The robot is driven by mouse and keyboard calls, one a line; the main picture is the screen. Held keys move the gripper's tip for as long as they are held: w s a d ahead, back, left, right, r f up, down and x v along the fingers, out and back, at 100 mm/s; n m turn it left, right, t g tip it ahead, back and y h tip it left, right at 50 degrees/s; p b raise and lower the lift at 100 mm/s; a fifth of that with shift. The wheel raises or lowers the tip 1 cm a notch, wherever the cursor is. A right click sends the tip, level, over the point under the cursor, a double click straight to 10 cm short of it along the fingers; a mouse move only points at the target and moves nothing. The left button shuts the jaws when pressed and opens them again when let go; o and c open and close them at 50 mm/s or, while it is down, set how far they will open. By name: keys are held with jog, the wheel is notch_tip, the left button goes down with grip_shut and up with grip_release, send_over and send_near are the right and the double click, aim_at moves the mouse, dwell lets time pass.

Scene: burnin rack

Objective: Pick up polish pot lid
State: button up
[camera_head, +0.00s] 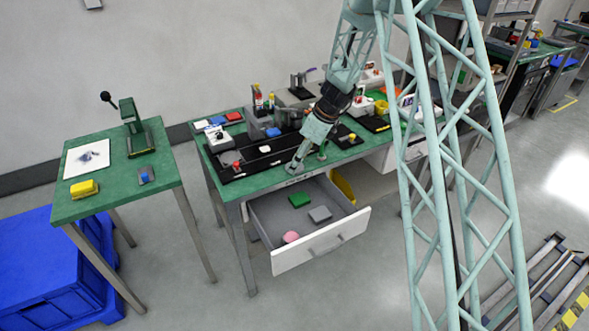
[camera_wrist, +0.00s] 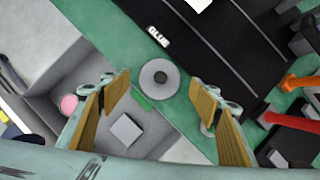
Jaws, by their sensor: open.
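A round grey disc with a dark round centre, which looks like the polish pot lid (camera_wrist: 160,78), shows in the wrist view on the green worktop near its front edge, beside the black mat. My gripper (camera_wrist: 159,92) is open, with one finger pad on each side of the disc in this view and nothing held. How high the fingers are above it is hard to tell. In the head view my gripper (camera_head: 307,164) is low over the front edge of the green bench (camera_head: 350,154). I cannot make out the disc there; the gripper seems to hide it.
An open drawer (camera_head: 340,246) juts out below the gripper, holding a green block (camera_head: 300,199), a grey block (camera_head: 320,214) and a pink item (camera_head: 291,237). The black mat (camera_wrist: 232,40) lies behind the disc. Red- and orange-handled tools (camera_wrist: 290,119) lie to its right.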

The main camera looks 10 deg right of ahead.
jog(key=shift+x, duration=0.9)
jog(key=shift+c, duration=0.4)
jog(key=c, duration=0.7)
